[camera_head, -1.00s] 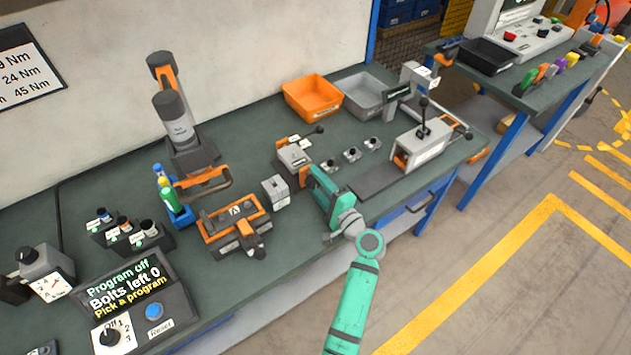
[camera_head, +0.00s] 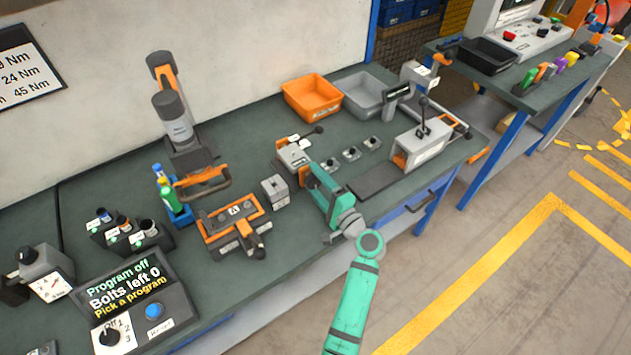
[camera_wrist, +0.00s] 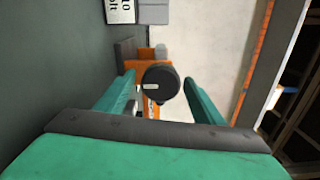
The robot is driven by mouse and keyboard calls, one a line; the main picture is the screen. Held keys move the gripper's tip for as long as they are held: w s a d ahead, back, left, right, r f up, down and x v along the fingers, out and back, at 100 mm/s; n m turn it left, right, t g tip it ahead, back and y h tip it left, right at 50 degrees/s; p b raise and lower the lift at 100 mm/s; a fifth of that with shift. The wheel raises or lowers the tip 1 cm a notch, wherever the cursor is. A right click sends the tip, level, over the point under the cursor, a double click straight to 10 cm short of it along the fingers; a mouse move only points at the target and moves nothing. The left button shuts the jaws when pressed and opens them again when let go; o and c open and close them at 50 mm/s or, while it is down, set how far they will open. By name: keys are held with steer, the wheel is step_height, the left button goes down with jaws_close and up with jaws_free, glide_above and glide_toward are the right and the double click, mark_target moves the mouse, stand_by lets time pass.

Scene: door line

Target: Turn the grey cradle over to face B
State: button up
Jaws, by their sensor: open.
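The grey cradle (camera_head: 290,156) sits between orange posts on the bench, with a pale label on its upper side too small to read. Its dark round end knob (camera_wrist: 160,84), with a pale mark, faces me in the wrist view. Orange parts show behind the knob. My gripper (camera_wrist: 160,80) is open, one finger on each side of the knob, with a gap visible on both sides. In the head view my gripper (camera_head: 312,186) is at the cradle's front end and hides the knob there.
A small grey box (camera_head: 275,191) stands just left of the cradle. An orange-framed fixture marked A (camera_head: 234,222) is farther left. Several small black-knobbed pieces (camera_head: 351,154) and a grey clamp (camera_head: 420,147) are to the right. Orange (camera_head: 312,98) and grey bins (camera_head: 362,95) stand behind.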

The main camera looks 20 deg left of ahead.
steer(key=v, duration=1)
steer(key=shift+s+d, duration=0.3)
